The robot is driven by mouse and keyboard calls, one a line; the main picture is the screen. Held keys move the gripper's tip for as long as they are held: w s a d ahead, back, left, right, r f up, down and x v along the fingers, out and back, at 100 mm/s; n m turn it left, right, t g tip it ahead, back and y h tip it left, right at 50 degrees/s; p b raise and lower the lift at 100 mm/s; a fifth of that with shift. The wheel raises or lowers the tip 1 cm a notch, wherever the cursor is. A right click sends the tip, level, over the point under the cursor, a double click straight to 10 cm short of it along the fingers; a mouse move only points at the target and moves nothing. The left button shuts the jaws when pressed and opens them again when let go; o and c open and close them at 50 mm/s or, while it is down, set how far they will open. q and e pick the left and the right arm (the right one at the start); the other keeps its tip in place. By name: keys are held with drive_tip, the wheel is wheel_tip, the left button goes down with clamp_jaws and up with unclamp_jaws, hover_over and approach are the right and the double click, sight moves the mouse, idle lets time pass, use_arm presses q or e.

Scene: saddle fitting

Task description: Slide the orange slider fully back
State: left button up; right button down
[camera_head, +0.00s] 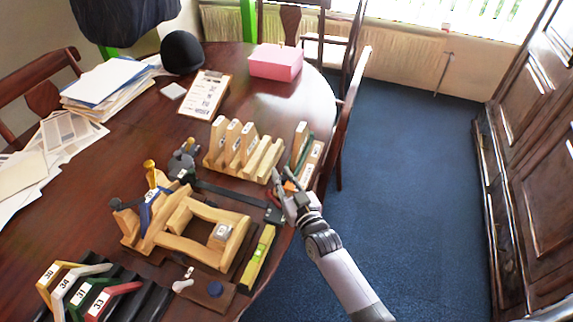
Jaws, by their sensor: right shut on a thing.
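The orange slider (291,186) shows as a small orange patch at my right gripper, near the table's right edge. My right gripper (282,187) is shut on it, and the fingers hide much of it. A dark flat rail (232,196) runs from the middle of the table to a dark block (273,215) just below the gripper. I cannot tell how the slider meets the rail. A wooden saddle-tree frame (188,228) with a blue piece and a yellow knob stands to the left of the gripper. My left gripper is not in view.
A wooden rack with upright blocks (243,150) stands behind the gripper, with a green-and-wood holder (302,150) beside it. A yellow level (257,257) lies in front. Numbered coloured gullets (80,290) sit at lower left. A pink box (275,62) and a clipboard (204,94) lie farther back.

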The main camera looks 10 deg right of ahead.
drive_tip(key=shift+s+a+f, duration=0.1)
drive_tip(key=shift+f, duration=0.05)
drive_tip(key=c, duration=1.8)
unclamp_jaws()
drive_tip(key=shift+s, duration=0.1)
drive_tip(key=shift+a, duration=0.1)
drive_tip(key=s+d, duration=0.2)
drive_tip(key=s, duration=1)
drive_tip(key=shift+d, duration=0.2)
drive_tip(key=shift+w, duration=0.1)
